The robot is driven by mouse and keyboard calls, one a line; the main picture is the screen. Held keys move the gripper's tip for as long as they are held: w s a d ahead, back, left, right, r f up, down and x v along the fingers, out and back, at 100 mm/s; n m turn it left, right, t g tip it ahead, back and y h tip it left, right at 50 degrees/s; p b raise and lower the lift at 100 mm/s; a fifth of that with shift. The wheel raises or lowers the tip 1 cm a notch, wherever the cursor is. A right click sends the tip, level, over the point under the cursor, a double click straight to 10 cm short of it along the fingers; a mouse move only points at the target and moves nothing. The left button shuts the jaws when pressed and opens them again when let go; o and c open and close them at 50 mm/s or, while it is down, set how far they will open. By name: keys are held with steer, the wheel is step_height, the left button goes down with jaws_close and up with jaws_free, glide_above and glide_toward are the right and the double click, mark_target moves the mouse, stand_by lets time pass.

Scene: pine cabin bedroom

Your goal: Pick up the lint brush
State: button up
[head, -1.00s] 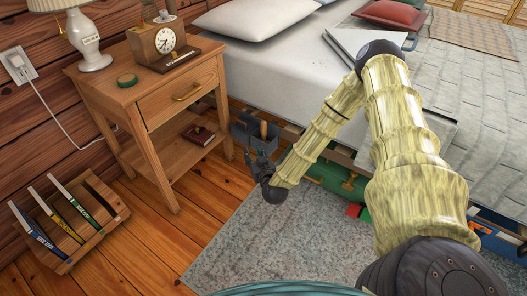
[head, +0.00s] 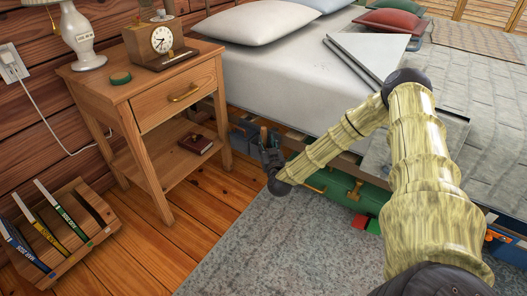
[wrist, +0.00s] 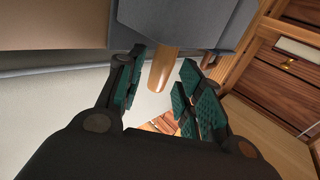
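A light wooden handle (wrist: 163,70), which looks like the lint brush's, sticks out of a grey fabric pocket (wrist: 178,22) in the wrist view. Its other end is hidden inside the pocket. The grey pocket (head: 243,136) also shows in the head view, at the side of the bed by the nightstand. My gripper (wrist: 160,92) is open, with one teal-padded finger on either side of the handle's free end. I see gaps between the handle and both pads. In the head view my gripper (head: 269,142) is at the pocket, partly covering it.
The wooden nightstand (head: 188,110) stands just left of my gripper, with a dark red book (head: 196,143) on its lower shelf. The bed (head: 290,85) is to the right, with a green case (head: 335,188) beneath it. A grey rug (head: 285,240) covers the floor in front.

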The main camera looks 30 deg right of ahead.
mark_target(265, 138)
steer(key=shift+b+x, duration=1.75)
steer(key=shift+x, duration=0.45)
steer(key=shift+w+r, duration=0.15)
steer(key=shift+w, duration=0.3)
steer(key=shift+c, duration=0.2)
steer(key=c, duration=0.7)
steer(key=shift+r, duration=0.1)
steer(key=shift+c, duration=0.2)
